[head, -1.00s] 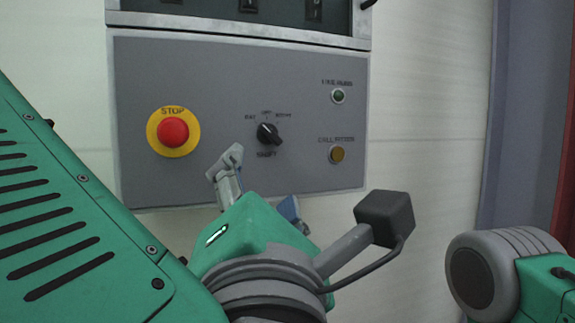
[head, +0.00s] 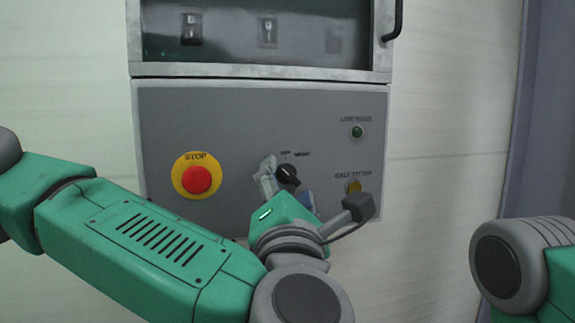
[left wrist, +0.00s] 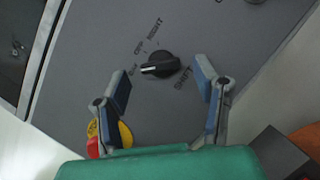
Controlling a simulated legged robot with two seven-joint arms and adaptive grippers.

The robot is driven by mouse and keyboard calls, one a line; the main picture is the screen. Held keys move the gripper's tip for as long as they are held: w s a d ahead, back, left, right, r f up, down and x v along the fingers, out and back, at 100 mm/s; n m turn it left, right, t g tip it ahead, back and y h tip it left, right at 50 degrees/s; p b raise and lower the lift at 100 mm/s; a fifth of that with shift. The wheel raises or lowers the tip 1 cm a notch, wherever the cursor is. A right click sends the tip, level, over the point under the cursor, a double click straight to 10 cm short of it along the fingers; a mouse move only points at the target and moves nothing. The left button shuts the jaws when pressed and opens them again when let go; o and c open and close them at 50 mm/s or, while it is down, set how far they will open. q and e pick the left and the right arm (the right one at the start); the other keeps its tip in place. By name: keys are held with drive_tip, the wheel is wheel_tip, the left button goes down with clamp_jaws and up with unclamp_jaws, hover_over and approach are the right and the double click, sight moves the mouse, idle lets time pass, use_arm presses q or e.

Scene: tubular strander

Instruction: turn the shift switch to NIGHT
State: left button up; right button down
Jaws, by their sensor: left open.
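The shift switch (head: 287,174) is a black rotary knob on the grey panel. It also shows in the left wrist view (left wrist: 162,64), where its white mark points toward the DAY label, away from OFF and NIGHT (left wrist: 155,29). My left gripper (head: 286,187) is in front of the panel at the knob and partly covers its lower side and the SHIFT label in the head view. In the left wrist view the left gripper (left wrist: 162,80) is open, its blue-padded fingers on either side of the knob and apart from it. My right gripper is out of view.
A red STOP button (head: 196,180) on a yellow ring is left of the switch. A green lamp (head: 357,132) and an amber call button (head: 353,186) are to its right. A metal-framed window (head: 260,70) is above the panel.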

use_arm(q)
drive_tip(key=shift+w+d, duration=0.25)
drive_tip(key=shift+w, duration=0.5)
drive_tip(key=shift+a, duration=0.15)
